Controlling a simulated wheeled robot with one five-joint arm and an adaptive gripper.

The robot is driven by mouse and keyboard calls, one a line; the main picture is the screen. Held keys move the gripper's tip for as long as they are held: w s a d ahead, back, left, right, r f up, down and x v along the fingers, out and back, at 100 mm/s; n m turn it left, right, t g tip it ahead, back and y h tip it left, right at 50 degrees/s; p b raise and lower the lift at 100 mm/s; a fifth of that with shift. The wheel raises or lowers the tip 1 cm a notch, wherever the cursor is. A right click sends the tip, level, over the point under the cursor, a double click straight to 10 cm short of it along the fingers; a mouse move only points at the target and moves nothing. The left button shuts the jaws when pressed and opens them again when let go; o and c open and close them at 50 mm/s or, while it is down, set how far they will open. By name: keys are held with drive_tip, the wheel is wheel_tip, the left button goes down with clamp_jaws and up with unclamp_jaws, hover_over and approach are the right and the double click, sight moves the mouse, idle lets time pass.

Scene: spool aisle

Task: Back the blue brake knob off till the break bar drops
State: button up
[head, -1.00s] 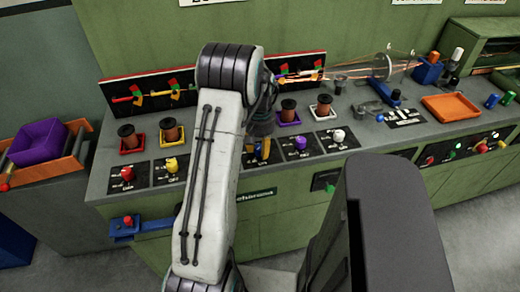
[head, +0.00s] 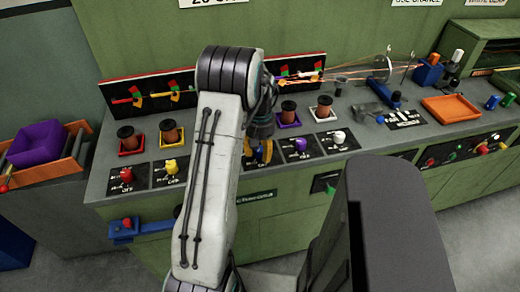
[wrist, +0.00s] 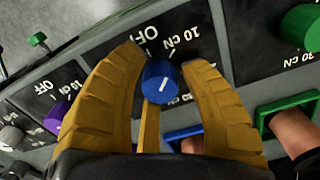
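The blue brake knob (wrist: 161,84) is in the wrist view, with a white pointer line and OFF and 10 cN marks on its plate. Coloured levers with red and green marks (head: 128,95) stand on the black back panel. My arm hides the panel's middle, so I cannot make out the blue knob's bar.
Red (head: 126,175), yellow (head: 171,166), purple (head: 300,144) and white (head: 339,137) knobs line the console front. Copper spools (head: 170,131) sit in coloured trays behind them. A green knob (wrist: 300,27) is close to my right finger. An orange tray (head: 452,107) lies at the right.

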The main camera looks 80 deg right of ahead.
sight(260, 149)
drive_tip(key=o, duration=0.4)
drive_tip(key=shift+d+r, duration=0.1)
drive_tip(key=shift+r, duration=0.1)
wheel_tip(260, 149, up, 12)
drive_tip(key=shift+f, duration=0.1)
idle(0.4)
idle(0.8)
